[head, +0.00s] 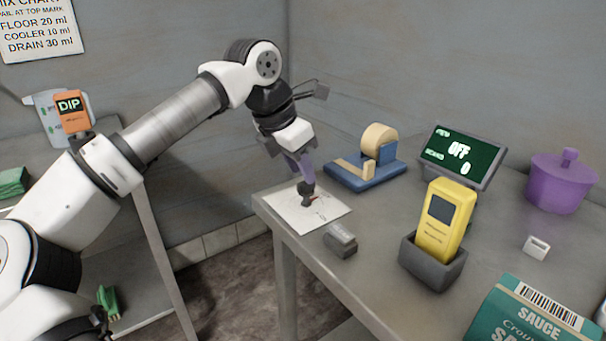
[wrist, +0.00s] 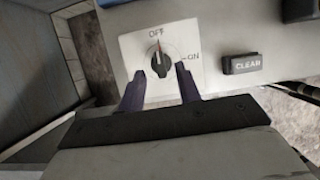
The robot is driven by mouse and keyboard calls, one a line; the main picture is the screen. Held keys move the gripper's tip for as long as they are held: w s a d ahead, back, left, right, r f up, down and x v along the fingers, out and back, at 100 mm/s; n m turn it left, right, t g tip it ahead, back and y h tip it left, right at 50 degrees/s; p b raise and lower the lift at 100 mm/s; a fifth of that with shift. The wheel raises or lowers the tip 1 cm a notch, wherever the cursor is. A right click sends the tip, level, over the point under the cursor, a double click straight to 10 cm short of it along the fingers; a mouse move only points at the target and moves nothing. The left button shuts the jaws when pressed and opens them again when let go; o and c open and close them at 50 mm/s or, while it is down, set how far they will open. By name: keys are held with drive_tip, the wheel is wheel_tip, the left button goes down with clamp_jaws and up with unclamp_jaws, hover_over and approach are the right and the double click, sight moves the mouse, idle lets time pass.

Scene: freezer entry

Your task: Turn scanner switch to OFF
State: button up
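The scanner switch is a dark rotary knob (wrist: 160,62) on a white plate (wrist: 190,42) marked OFF at the top and ON at the right. Its red pointer line points up toward OFF. In the head view the knob (head: 306,195) stands on the plate (head: 328,213) at the table's near-left corner. My gripper (wrist: 158,76) is open, its two purple fingers apart, just below the knob in the wrist view. Nothing is held between them. The head view also shows my gripper (head: 305,178) right over the knob.
A CLEAR button (wrist: 242,64) sits right of the plate, also in the head view (head: 341,240). A yellow scanner (head: 446,222) stands in a grey holder (head: 432,268). A blue tape dispenser (head: 366,176), purple pot (head: 562,185) and sauce box (head: 530,318) share the table.

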drive_tip(key=v, duration=1.1)
